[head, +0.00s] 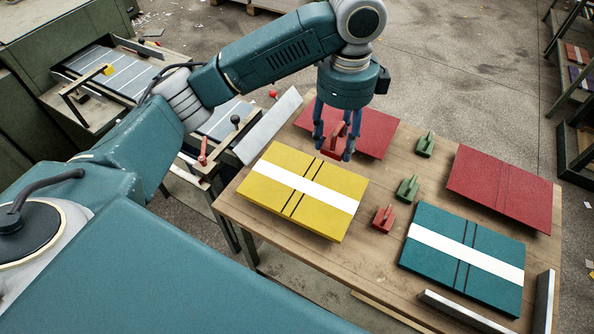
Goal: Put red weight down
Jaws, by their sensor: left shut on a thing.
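My left gripper (334,143) points down over the near edge of the far red board (373,128). It is shut on a red weight (335,138), which shows between its fingers. I cannot tell whether this weight touches the board or hangs just above it. A second red weight (383,219) stands on the wooden table (345,260) between the yellow board and the teal board. My right gripper is not in view.
Two green weights (408,188) (425,146) stand mid-table. A yellow board (285,202) lies at left, a teal board (452,278) at front right, a red board (500,187) at right. Metal rails (466,312) edge the near right corner. A feeder (215,125) adjoins the table's left.

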